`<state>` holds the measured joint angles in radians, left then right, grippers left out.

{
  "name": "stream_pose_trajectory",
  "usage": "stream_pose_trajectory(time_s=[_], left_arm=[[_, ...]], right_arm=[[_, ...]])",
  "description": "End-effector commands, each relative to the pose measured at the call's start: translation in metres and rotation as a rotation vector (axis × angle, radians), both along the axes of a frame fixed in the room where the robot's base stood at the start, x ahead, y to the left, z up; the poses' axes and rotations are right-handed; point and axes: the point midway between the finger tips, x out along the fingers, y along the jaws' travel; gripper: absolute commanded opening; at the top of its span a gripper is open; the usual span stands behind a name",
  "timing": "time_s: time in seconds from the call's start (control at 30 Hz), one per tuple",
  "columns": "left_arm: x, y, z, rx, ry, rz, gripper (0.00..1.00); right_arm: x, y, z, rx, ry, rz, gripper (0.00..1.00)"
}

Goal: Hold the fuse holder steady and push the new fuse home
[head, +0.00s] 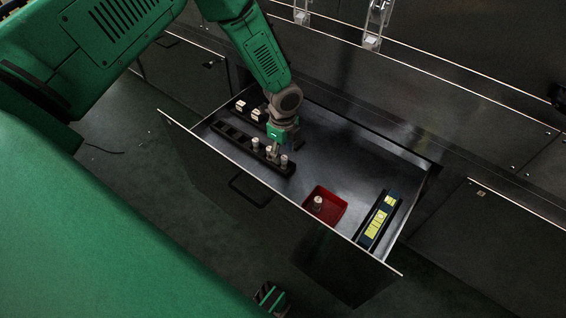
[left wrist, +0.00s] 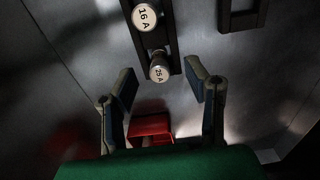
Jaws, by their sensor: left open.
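A black rack (head: 228,131) lies in the open drawer with several pale round fuses in it. In the left wrist view, one fuse is marked 16 A (left wrist: 145,16) and another 25 A (left wrist: 159,72). My left gripper (head: 275,156) points down over the rack's near end. Its fingers (left wrist: 161,84) are spread, one on each side of the 25 A fuse; contact cannot be told. Another fuse (head: 318,201) stands in a red tray (head: 336,217). I cannot identify the fuse holder with certainty. A dark and green part, possibly my right gripper (head: 270,298), shows at the bottom edge; its fingers are unclear.
The drawer (head: 288,222) has thin raised walls. A yellow and dark blue item (head: 379,221) lies in its right end. White blocks (head: 241,106) sit at the back left. Pale upright fittings (head: 373,35) stand above. Bare drawer floor lies right of the rack.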

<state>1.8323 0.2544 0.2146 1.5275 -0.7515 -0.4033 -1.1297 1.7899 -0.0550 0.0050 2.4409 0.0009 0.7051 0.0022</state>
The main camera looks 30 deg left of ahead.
Motion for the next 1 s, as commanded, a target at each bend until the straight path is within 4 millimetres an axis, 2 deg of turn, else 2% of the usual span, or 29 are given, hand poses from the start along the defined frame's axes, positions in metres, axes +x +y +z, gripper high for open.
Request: stream_pose_trajectory(time_s=[0.03,0.2,0.47,0.5,0.57,0.6,0.87,1.0], left_arm=[[-0.001,-0.001,-0.012,0.0,0.001,-0.001,0.43],[-0.002,-0.003,-0.036,0.003,0.001,-0.001,0.43],[-0.002,-0.001,-0.039,0.0,0.0,-0.001,0.43],[-0.002,-0.001,-0.039,0.0,0.0,-0.001,0.28],[-0.002,-0.001,-0.039,0.0,0.0,0.0,0.07],[-0.002,0.0,-0.039,0.0,0.0,0.0,0.0],[-0.002,0.0,-0.039,0.002,0.002,-0.001,0.0],[-0.002,-0.001,-0.031,0.002,0.002,-0.001,0.0]], right_arm=[[0.0,0.0,-0.008,0.0,0.0,0.0,0.43],[0.0,0.0,-0.021,0.0,0.001,0.0,0.43],[0.0,0.0,-0.02,0.0,0.001,-0.001,0.43],[0.0,0.0,-0.02,0.0,0.0,-0.001,0.43],[0.0,0.0,-0.02,0.0,0.0,-0.001,0.43],[0.0,0.0,-0.02,0.0,0.0,-0.001,0.43],[0.0,0.0,-0.02,0.0,0.0,0.0,0.43],[0.0,0.0,-0.016,0.0,0.0,0.0,0.43]])
